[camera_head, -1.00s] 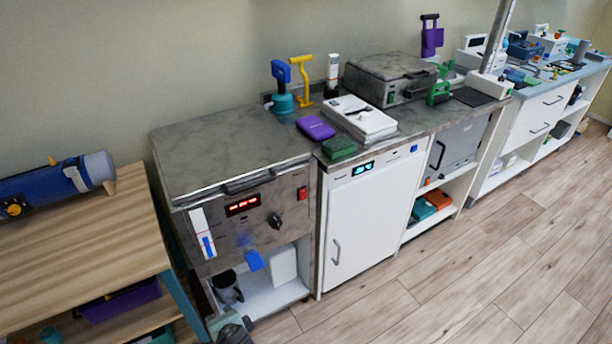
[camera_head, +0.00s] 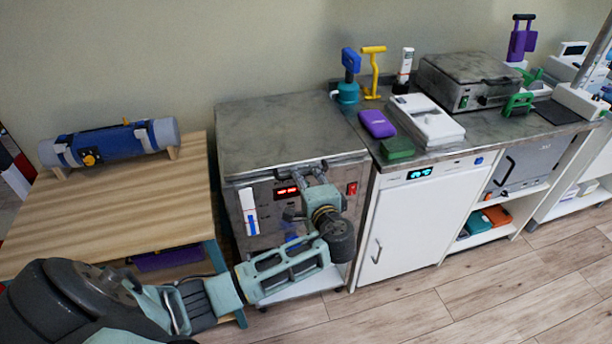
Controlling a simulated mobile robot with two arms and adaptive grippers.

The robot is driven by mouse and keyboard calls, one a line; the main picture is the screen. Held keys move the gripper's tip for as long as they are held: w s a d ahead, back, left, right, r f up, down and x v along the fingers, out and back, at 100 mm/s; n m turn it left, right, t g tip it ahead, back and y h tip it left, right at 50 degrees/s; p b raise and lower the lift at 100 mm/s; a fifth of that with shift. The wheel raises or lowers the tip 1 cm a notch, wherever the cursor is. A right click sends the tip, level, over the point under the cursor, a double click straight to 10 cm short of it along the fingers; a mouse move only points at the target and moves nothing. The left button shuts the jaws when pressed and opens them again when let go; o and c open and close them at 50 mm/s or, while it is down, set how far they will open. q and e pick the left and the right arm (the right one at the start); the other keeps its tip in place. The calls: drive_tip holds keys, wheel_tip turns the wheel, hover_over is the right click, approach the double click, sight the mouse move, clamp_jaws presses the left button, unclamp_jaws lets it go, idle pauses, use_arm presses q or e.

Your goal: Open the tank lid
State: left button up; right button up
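The tank is a worn steel unit with a red lit display (camera_head: 287,190) and a red switch on its front. Its flat grey lid (camera_head: 285,135) lies shut on top, with a handle along the front edge. My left gripper (camera_head: 314,170) is at the front edge of the lid, by the handle and in front of the tank's control panel. It hides part of the handle and the knob area. I cannot tell whether its fingers are closed on the handle. My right gripper is not in view.
A wooden table (camera_head: 120,200) with a blue roller device (camera_head: 110,145) stands left of the tank. The counter to the right bears a purple case (camera_head: 377,124), a green block (camera_head: 397,148), a white device (camera_head: 427,120) and a grey lidded unit (camera_head: 468,80). Wood floor is clear in front.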

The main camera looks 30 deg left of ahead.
use_arm(q)
drive_tip(key=shift+w+a+f, duration=0.15)
drive_tip(key=shift+w+a, duration=0.25)
drive_tip(key=shift+a, duration=0.1)
clamp_jaws()
idle(0.3)
